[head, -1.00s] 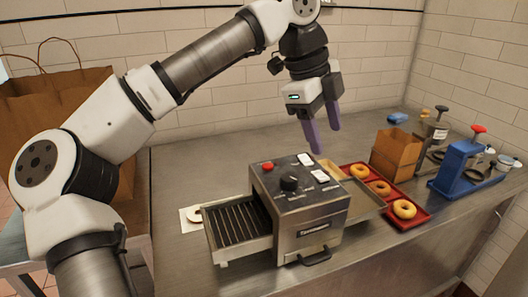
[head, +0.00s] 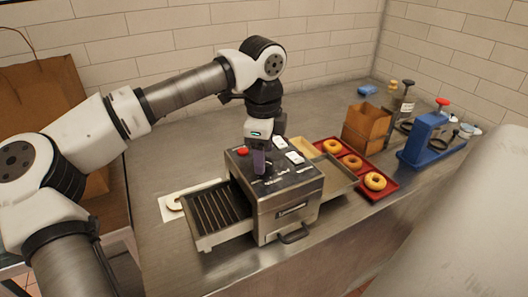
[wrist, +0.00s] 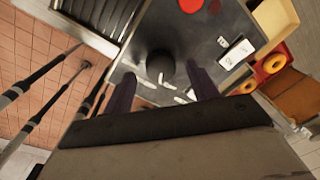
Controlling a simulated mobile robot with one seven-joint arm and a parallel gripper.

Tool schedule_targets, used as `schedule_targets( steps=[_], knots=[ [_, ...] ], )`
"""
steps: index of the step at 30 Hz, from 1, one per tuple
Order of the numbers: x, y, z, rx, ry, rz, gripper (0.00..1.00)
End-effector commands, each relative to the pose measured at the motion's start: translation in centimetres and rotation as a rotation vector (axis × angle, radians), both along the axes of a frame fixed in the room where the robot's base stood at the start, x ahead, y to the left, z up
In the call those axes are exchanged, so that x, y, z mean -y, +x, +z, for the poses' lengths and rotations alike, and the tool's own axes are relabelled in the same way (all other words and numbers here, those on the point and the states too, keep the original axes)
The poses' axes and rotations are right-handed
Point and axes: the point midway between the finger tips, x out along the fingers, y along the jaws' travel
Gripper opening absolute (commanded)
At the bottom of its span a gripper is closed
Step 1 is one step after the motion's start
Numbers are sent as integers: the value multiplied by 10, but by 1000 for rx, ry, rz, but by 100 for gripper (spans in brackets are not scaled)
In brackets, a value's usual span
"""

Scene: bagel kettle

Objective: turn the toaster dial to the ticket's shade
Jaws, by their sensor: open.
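The toaster (head: 288,215) is a metal box on the counter, with a slatted feed rack on its left side. Its black dial (wrist: 160,64) shows in the wrist view on the dark top panel; in the head view my gripper hides it. No ticket's shade is readable.
A red button (head: 242,152) is on the panel's back left. A red tray (head: 385,187) with bagels sits right of the toaster, near a brown box (head: 363,128) and a blue press (head: 424,140).

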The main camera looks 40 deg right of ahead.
Motion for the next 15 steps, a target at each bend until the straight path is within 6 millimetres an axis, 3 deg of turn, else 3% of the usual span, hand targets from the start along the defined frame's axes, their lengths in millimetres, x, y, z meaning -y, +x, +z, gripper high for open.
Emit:
schedule_targets(
  steps=[6,15],
  knots=[
    [1,0,-16,0,-1,-1,58],
    [1,0,-18,0,-1,-1,56]
  ],
)
